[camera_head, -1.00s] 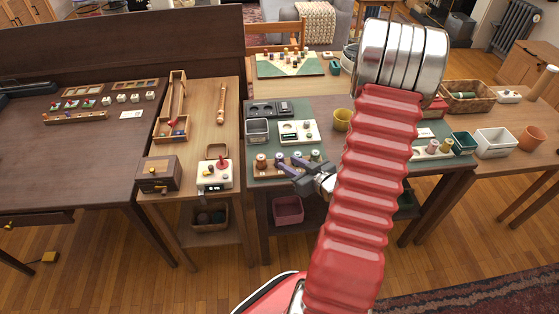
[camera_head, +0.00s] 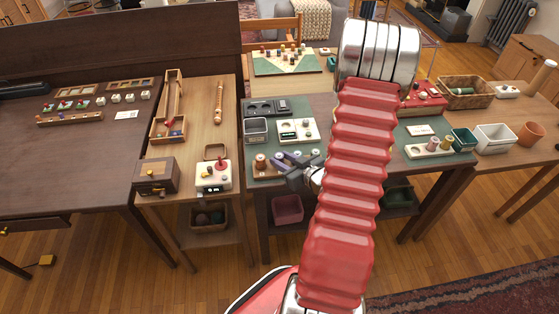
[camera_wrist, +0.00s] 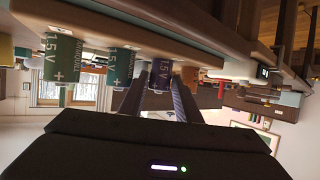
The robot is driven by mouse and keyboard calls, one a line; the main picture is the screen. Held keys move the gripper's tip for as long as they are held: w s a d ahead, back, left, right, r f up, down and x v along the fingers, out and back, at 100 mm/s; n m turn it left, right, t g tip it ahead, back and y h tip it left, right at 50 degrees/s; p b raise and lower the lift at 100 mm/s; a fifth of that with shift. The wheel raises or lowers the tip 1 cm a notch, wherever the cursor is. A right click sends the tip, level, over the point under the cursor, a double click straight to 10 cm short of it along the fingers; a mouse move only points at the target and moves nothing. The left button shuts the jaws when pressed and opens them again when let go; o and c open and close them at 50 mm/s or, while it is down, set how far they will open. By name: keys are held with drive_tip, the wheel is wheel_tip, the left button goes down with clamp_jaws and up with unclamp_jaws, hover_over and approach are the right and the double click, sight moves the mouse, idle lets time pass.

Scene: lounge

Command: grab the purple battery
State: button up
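The purple battery (camera_head: 279,157) stands in a wooden holder on the green-topped table, in a row with other batteries. In the upside-down wrist view the purple battery (camera_wrist: 161,72) shows between my two fingertips. My gripper (camera_head: 283,166) is open, its dark fingers pointing at that battery from the near right side; the wrist view also shows my gripper (camera_wrist: 159,82) open. I cannot tell whether a finger touches the battery. An orange-brown battery (camera_head: 261,160) stands to its left. A green battery (camera_wrist: 62,60) and a teal one (camera_wrist: 121,65) stand on its other side.
A cream device (camera_head: 213,176) and a wooden box (camera_head: 156,175) stand on the table to the left. A grey bin (camera_head: 256,130) and a white tray (camera_head: 298,136) lie behind the batteries. A pink bin (camera_head: 287,208) sits below.

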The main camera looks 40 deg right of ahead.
drive_tip(key=shift+c, duration=0.3)
clamp_jaws()
drive_tip(key=shift+r, duration=0.15)
wheel_tip(320, 180, up, 10)
idle(0.7)
drive_tip(key=shift+s, duration=0.1)
idle(0.4)
